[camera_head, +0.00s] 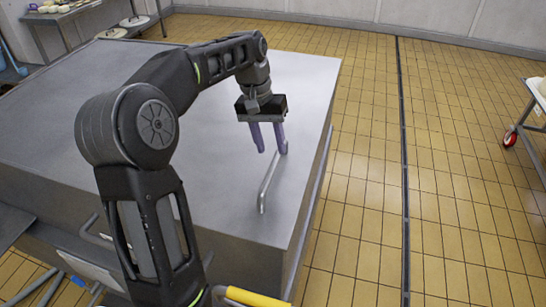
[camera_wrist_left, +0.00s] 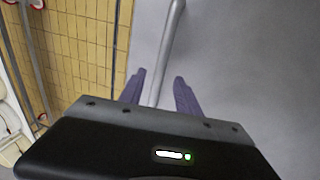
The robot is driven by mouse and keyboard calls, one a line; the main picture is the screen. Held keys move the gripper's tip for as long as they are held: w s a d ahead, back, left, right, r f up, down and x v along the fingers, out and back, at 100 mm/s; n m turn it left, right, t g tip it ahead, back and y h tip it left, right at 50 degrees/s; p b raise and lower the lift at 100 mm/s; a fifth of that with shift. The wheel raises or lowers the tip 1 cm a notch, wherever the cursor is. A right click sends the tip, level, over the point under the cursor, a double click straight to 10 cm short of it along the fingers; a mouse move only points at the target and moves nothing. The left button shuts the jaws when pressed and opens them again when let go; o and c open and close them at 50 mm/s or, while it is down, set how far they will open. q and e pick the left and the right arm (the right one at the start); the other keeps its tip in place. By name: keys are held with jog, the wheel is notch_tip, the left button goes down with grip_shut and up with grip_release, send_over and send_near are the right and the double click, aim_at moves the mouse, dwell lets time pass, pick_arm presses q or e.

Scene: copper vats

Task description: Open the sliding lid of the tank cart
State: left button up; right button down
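The tank cart's broad grey metal lid (camera_head: 225,180) fills the left and middle of the head view and looks shut, with no opening showing. A bent metal bar handle (camera_head: 269,180) stands on it near its right edge. My left gripper (camera_head: 271,151) is above the handle's far end, its two purple fingers pointing down and apart. In the left wrist view the handle (camera_wrist_left: 168,45) runs up from between the open fingers (camera_wrist_left: 160,76). I cannot tell whether either finger touches it. My right gripper is not in view.
Yellow tiled floor (camera_head: 450,180) with a dark drain line lies free to the right of the cart. A wheeled cart (camera_head: 525,125) stands at the far right. A table (camera_head: 50,20) with pale items is at the back left. A yellow bar (camera_head: 255,298) shows at the bottom.

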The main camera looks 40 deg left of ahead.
aim_at(274, 160)
pick_arm(q)
jog(key=shift+w+d+f, duration=0.1)
jog(key=shift+d+f, duration=0.1)
jog(key=shift+f, duration=0.9)
jog(key=shift+w+d+f, duration=0.1)
jog(key=shift+d+f, duration=0.05)
jog(key=shift+f, duration=0.9)
jog(key=shift+c, duration=0.4)
grip_shut()
